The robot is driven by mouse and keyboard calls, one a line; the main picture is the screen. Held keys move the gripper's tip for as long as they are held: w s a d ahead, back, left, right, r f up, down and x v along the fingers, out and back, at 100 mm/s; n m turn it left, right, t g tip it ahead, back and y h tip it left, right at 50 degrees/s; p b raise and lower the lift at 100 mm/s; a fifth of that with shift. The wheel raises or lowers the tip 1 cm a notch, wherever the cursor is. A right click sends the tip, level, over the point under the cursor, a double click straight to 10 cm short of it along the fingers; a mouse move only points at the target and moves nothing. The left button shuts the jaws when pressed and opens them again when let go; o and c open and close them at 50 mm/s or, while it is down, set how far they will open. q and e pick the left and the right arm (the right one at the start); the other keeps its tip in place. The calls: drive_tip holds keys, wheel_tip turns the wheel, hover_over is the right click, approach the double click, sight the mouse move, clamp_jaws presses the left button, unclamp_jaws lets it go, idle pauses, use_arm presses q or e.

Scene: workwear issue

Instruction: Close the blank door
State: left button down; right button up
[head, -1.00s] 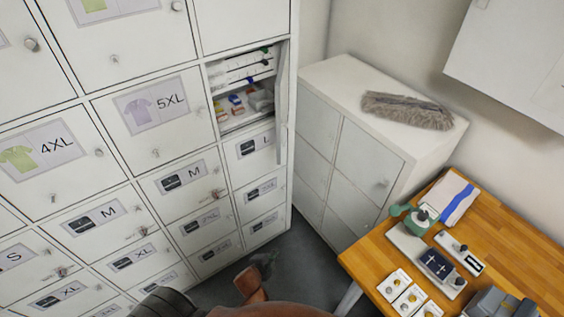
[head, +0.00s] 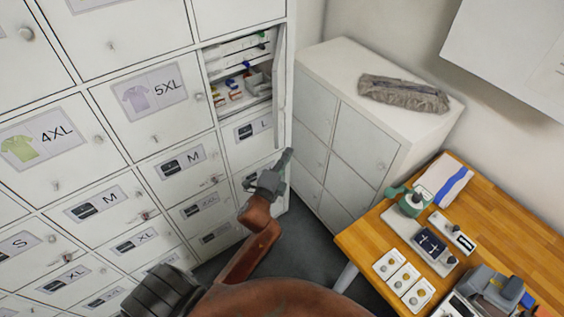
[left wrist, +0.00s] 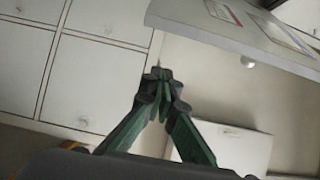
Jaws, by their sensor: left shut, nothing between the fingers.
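The blank door (head: 280,88) stands open at the right end of the tall white locker wall, seen nearly edge-on in the head view. Its compartment (head: 240,75) is exposed and holds shelves with small colored items. My left gripper (head: 286,156) is shut and empty, just below the door's lower end and in front of the lower locker column; I cannot tell whether it touches anything. In the left wrist view, its closed green fingers (left wrist: 160,76) point toward a pale surface. A white panel with a knob (left wrist: 248,62) is at upper right there. My right gripper is in neither view.
A wooden table (head: 470,235) with several small items is at the lower right. Dark floor shows between them.

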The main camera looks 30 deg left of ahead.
use_arm(q)
drive_tip(key=a, duration=0.1)
drive_tip(key=w+a, duration=0.1)
drive_tip(key=a+p, duration=0.1)
drive_tip(key=a, duration=0.1)
drive_tip(key=shift+w, duration=0.3)
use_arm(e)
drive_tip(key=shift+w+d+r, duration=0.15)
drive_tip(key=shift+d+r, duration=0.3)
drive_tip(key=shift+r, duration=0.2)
use_arm(q)
drive_tip(key=shift+s+a, duration=0.1)
drive_tip(key=shift+a, duration=0.05)
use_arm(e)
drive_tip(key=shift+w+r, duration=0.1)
